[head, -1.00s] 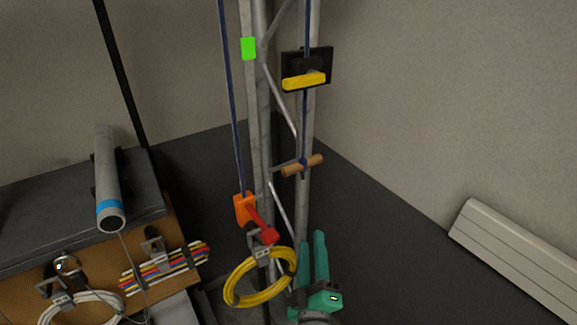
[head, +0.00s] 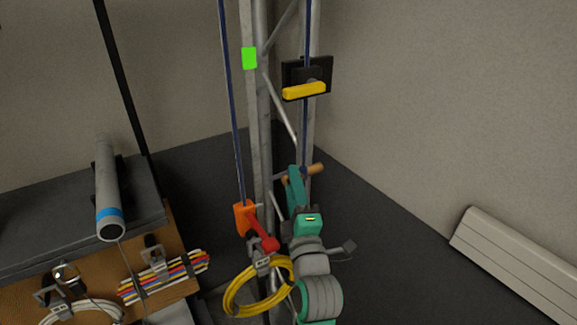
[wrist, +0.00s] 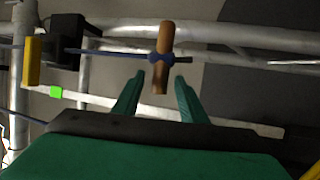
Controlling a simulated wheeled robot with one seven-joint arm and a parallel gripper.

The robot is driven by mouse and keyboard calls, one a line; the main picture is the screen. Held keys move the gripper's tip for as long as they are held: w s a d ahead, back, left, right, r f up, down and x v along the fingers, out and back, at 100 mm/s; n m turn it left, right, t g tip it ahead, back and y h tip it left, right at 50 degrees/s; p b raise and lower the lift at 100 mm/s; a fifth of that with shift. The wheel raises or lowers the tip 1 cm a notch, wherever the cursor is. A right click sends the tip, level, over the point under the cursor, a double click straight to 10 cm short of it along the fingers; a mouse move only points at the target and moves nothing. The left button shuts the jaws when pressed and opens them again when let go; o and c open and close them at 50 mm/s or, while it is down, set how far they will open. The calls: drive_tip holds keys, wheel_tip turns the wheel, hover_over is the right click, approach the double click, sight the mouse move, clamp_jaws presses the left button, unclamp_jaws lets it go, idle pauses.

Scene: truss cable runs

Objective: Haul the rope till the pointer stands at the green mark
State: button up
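The wooden crossbar handle (head: 317,169) hangs on the blue rope (head: 306,125) at the truss's right leg. My gripper (head: 297,174) is at the handle and partly hides it. In the wrist view, the handle (wrist: 165,45) lies ahead of and between my parted fingertips (wrist: 160,76), with gaps on both sides. The green mark (head: 249,58) is high on the left leg. Well below it, an orange block (head: 242,217) with a red arm (head: 263,236) hangs at the left rope; it appears to be the pointer. A yellow lever (head: 304,92) on a black plate (head: 325,73) sits above the handle.
A yellow cable coil (head: 235,297) hangs left of my arm below the red arm. A bench with a grey cylinder (head: 108,190) and coloured cables (head: 185,267) stands left. A white baseboard unit (head: 520,265) is at right.

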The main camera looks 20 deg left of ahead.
drive_tip(key=x, duration=0.6)
drive_tip(key=shift+w, duration=0.1)
